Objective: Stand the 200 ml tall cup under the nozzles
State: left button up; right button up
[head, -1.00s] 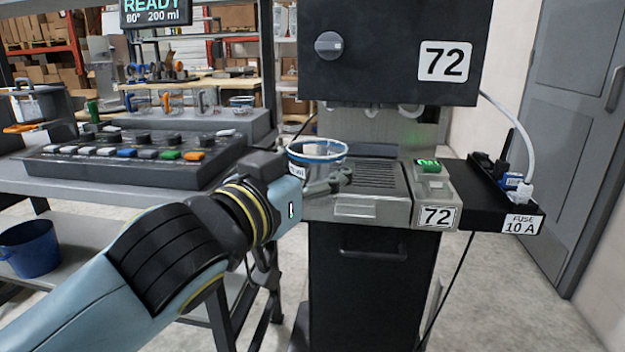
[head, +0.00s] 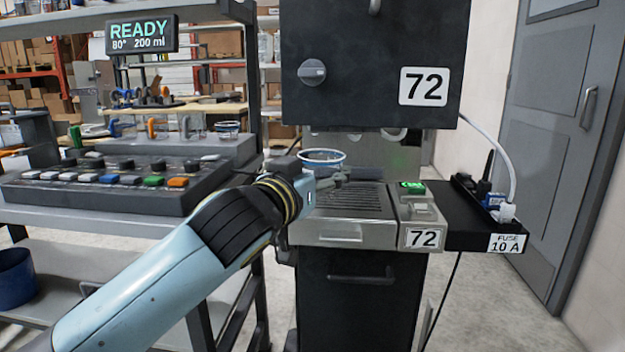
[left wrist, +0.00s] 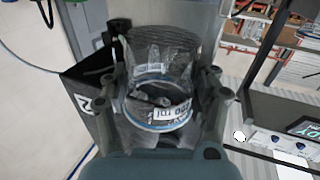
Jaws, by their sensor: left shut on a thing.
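The clear cup with a blue rim (head: 322,157) is held upright at the back left of the dispenser's drip tray (head: 350,197). The nozzles (head: 394,134) show under the black dispenser head, to the right of the cup's rim. The cup's lower part is hidden, so I cannot tell whether it touches the tray. My right gripper is out of view.
The black dispenser head (head: 372,60) marked 72 hangs above the tray. A green-lit switch (head: 411,187) and a black shelf with plugs (head: 485,225) are at right. A button panel (head: 115,180) and a READY display (head: 141,35) are at left.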

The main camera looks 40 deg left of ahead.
pick_arm(q)
jog(key=w+a, duration=0.1)
jog(key=w, duration=0.1)
jog(key=w+b, duration=0.1)
jog(key=w, duration=0.2)
jog(key=w+a, duration=0.1)
jog(key=w, duration=0.1)
jog(key=shift+w+a+f, duration=0.15)
jog(key=shift+a+f, duration=0.1)
jog(key=shift+a, duration=0.05)
jog(key=shift+f+b, duration=0.9)
jog(key=shift+f, duration=0.1)
jog(key=shift+f+b, duration=0.35)
jog(key=shift+f, duration=0.15)
jog(key=o, duration=1)
jog(key=shift+o, duration=0.2)
jog(key=shift+s, duration=0.2)
